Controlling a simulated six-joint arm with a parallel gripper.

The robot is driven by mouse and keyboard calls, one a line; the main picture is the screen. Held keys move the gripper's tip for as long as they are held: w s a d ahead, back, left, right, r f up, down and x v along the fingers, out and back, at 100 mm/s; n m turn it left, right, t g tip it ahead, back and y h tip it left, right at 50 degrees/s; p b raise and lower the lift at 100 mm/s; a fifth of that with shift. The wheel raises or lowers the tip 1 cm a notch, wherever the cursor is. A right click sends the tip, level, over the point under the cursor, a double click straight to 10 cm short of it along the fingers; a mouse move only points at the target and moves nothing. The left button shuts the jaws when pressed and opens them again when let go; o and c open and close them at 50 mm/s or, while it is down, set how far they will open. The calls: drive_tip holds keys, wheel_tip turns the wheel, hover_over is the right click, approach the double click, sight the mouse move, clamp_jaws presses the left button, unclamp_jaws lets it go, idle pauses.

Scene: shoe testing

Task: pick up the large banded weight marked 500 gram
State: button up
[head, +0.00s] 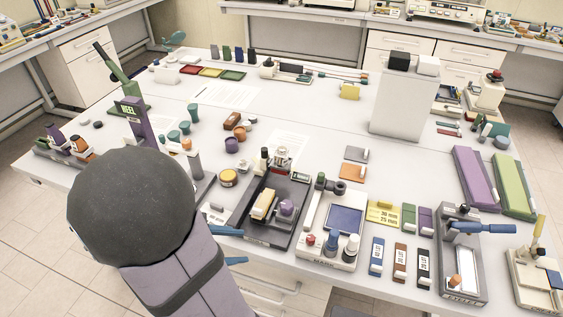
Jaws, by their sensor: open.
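I cannot read a 500 gram marking on anything in the head view, so I cannot tell for sure which thing is the large banded weight. A short round yellow piece with a dark band (228,178) stands near the front edge, right of my arm. Purple round pieces (232,145) and several teal tapered ones (184,128) stand farther back. My gripper (242,246) shows only as two blue fingers sticking out past my arm at the table's front edge. They are apart, with nothing seen between them. My arm hides the rest of the gripper and the table's front left.
A dark tray (248,232) with a block and a purple knob stands right of the fingers. A white device with a blue pad (345,219) is beside it. A tall green lever tool (122,78) stands at back left. The middle of the table has clear room.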

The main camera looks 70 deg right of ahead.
drive_tip(key=s+d+r+n+g+h+b, duration=0.1)
drive_tip(key=d+n+h, duration=0.1)
drive_tip(key=d, duration=0.3)
drive_tip(key=s+d+r+n+h+b, duration=0.1)
drive_tip(key=s+d+n+h, duration=0.1)
drive_tip(key=d, duration=0.4)
drive_tip(key=n+t+h+b, duration=0.2)
drive_tip(key=n+h+b, duration=0.1)
drive_tip(key=n+h, duration=0.25)
approach(280, 152)
drive_tip(key=shift+s+d+f, duration=0.15)
drive_tip(key=shift+s+f, duration=0.15)
drive_tip(key=shift+s, duration=0.2)
drive_tip(key=shift+s+d+f, duration=0.15)
drive_tip(key=shift+s+f, duration=0.2)
drive_tip(key=shift+s, duration=0.2)
drive_tip(key=shift+w+d+r+n+t+h, duration=0.15)
drive_tip(key=shift+w+d+n+t+h, duration=0.3)
drive_tip(key=shift+w+d+n+t, duration=0.15)
drive_tip(key=shift+s+d+p, duration=0.2)
drive_tip(key=shift+d+p, duration=0.25)
drive_tip(key=shift+d, duration=0.75)
drive_tip(key=shift+s+d+p, duration=0.25)
drive_tip(key=shift+d+p, duration=0.15)
drive_tip(key=shift+d, duration=0.75)
drive_tip(key=shift+s+d+p, duration=0.2)
drive_tip(key=shift+d+p, duration=0.25)
drive_tip(key=shift+d, duration=0.75)
drive_tip(key=shift+r, duration=0.1)
clamp_jaws()
